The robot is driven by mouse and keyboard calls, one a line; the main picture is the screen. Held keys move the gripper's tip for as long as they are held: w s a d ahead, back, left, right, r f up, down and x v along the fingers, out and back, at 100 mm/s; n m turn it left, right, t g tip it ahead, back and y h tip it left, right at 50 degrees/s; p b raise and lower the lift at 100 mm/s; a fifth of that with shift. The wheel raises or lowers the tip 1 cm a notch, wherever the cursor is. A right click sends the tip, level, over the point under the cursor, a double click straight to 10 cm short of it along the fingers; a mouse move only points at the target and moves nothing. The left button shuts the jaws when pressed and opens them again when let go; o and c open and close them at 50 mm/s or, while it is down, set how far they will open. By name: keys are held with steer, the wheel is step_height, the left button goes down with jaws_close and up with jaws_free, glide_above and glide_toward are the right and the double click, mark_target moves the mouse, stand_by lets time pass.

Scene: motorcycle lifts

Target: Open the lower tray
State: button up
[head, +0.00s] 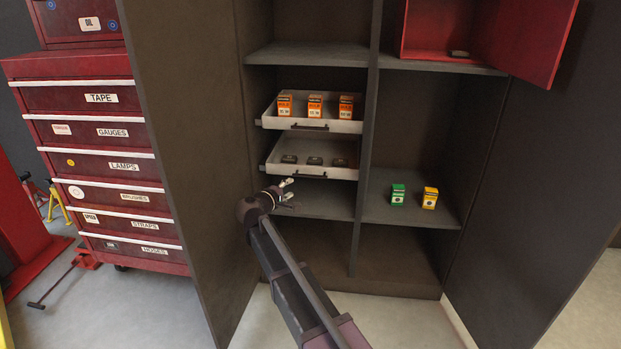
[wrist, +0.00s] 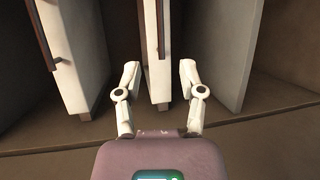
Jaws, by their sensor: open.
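The lower tray (head: 350,174) is a pale, shallow tray in the left bay of the cabinet, holding three small dark items (head: 314,161). Its dark handle (head: 313,177) runs along the front. In the wrist view, a pale tray front (wrist: 150,60) with a dark handle (wrist: 160,30) stands between and beyond my fingertips, turned on its side. It looks like the lower tray. My gripper (head: 290,189) is open and empty, just below and left of the handle in the head view. It also shows in the wrist view (wrist: 158,69). I see no clear contact.
The upper tray (head: 352,127) holds three orange boxes (head: 315,105). A shelf (head: 325,205) lies below the lower tray. The right bay has a green box (head: 397,195) and a yellow box (head: 430,198). A red box with an open door (head: 535,40) is above. A red drawer chest (head: 100,125) stands left.

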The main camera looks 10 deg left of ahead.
mark_target(311, 176)
steer(key=shift+w, duration=0.1)
steer(key=b+x, duration=0.2)
steer(key=x, duration=1.1)
steer(key=shift+w+d+f, duration=0.15)
steer(key=shift+w+f, duration=0.05)
steer(key=shift+w, duration=0.05)
jaws_close()
